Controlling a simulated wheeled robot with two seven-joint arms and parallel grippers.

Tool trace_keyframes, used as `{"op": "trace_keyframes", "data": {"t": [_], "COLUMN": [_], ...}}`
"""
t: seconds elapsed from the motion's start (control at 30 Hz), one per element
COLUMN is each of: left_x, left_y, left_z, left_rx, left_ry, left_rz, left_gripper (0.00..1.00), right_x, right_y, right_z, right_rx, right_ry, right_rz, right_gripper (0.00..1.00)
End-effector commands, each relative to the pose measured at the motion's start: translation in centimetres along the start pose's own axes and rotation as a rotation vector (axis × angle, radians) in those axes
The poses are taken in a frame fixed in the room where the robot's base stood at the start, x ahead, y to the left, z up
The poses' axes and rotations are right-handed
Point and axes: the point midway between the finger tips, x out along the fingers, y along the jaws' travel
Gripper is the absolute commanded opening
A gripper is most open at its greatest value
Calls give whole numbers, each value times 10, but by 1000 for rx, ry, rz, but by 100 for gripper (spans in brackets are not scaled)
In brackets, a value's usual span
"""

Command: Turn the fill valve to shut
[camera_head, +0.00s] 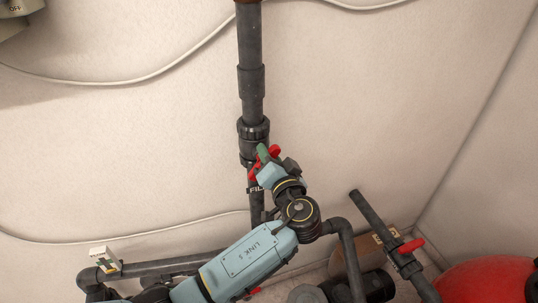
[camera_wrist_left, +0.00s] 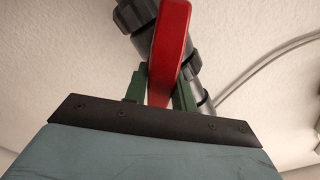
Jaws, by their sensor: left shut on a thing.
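The fill valve's red handle (camera_head: 274,150) is on the dark vertical pipe (camera_head: 250,95) in the middle of the head view, just below a black union. A partly covered label starting with "FIL" (camera_head: 255,189) is on the pipe below it. My left gripper (camera_head: 263,156) is at the handle, its green fingers on either side of it. In the left wrist view the red handle (camera_wrist_left: 170,45) stands between the two green fingers (camera_wrist_left: 158,88), which are shut on it. My gripper and wrist hide part of the valve body. My right gripper is not in view.
Another red-handled valve (camera_head: 411,246) sits on a slanted pipe at the lower right, near a red rounded vessel (camera_head: 485,282). A horizontal pipe (camera_head: 170,265) runs along the lower left.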

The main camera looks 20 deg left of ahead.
Motion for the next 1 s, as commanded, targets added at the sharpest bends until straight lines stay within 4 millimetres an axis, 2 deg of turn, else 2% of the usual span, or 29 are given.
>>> {"op": "trace_keyframes", "data": {"t": [0.27, 0.7, 1.0], "left_x": [0, 0, 0], "left_y": [4, 12, 16], "left_z": [-1, 1, 4], "left_rx": [192, 597, 797], "left_ry": [0, 2, 2], "left_rz": [0, -1, -1], "left_gripper": [3, 3, 3], "right_x": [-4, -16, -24], "right_y": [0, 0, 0], "right_z": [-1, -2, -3], "right_rx": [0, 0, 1], "right_ry": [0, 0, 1], "right_rz": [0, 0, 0], "right_gripper": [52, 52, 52]}}
